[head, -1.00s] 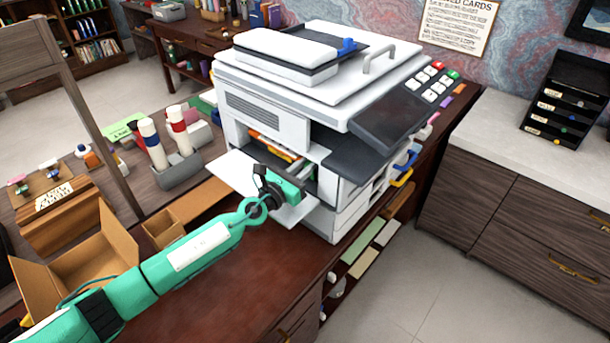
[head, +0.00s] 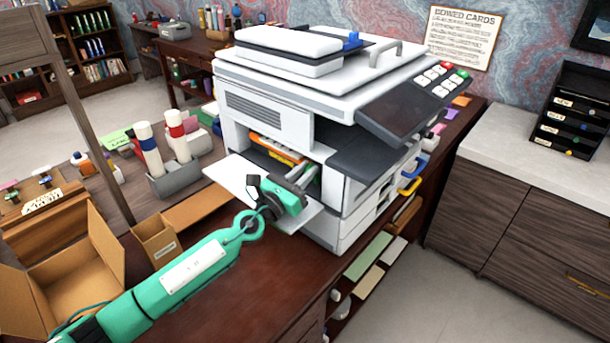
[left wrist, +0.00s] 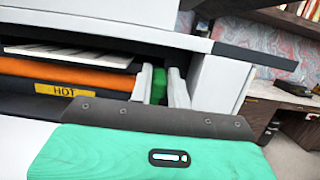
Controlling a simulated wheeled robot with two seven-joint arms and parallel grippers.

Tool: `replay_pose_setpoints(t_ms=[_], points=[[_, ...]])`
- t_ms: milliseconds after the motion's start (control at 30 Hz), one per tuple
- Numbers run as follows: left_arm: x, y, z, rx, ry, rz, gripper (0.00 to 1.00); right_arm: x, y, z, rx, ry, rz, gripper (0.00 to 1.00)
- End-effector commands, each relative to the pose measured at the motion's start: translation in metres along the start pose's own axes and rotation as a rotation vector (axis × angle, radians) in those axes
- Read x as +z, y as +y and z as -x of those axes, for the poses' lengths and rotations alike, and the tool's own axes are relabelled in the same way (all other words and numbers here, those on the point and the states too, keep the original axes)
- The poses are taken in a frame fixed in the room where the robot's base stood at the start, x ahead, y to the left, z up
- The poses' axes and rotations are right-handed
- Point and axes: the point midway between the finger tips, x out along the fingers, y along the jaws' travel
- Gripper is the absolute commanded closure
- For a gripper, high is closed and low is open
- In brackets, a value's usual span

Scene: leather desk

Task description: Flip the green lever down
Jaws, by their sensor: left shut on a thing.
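The green lever (left wrist: 159,86) shows in the left wrist view as a narrow green piece inside the open bay of the printer (head: 265,118). My left gripper (head: 309,175) reaches into the bay from the front, over the folded-down white door. In the left wrist view its two pale fingers (left wrist: 161,86) stand on either side of the lever and are shut on it. The lever's lower end is hidden behind my gripper body, and I cannot tell its tilt. In the head view the lever is hidden or too small to make out. My right gripper is out of view.
An orange bar (left wrist: 50,72) with a yellow "HOT" label lies beside the lever. The open white door (head: 232,176) juts out below. A grey cup (head: 176,178) with bottles and an open cardboard box (head: 70,270) stand at left.

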Motion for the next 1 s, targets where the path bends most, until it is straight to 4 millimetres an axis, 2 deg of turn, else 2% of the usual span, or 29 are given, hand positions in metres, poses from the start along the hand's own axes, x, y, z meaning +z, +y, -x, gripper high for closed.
replay_pose_setpoints(t_ms=[133,167,267,533,667,767,1000], points=[[0.001,0.0,0.0,0.0,0.0,-0.001,1.0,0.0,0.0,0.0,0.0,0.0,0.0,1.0],[0.001,0.0,0.0,0.0,0.0,-0.001,0.78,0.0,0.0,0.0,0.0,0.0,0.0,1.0],[0.001,0.0,0.0,0.0,0.0,-0.001,0.6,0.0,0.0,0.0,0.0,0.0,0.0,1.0],[0.0,0.0,0.001,0.0,0.0,-0.001,0.6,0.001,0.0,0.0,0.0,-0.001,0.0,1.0],[-0.001,0.0,0.009,0.0,0.001,-0.001,0.6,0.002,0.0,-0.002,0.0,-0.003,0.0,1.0],[0.002,0.001,0.023,0.0,0.001,-0.001,0.6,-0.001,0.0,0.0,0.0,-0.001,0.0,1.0],[0.013,0.001,0.073,0.0,0.003,-0.001,0.6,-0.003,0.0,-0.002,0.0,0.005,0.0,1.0]])
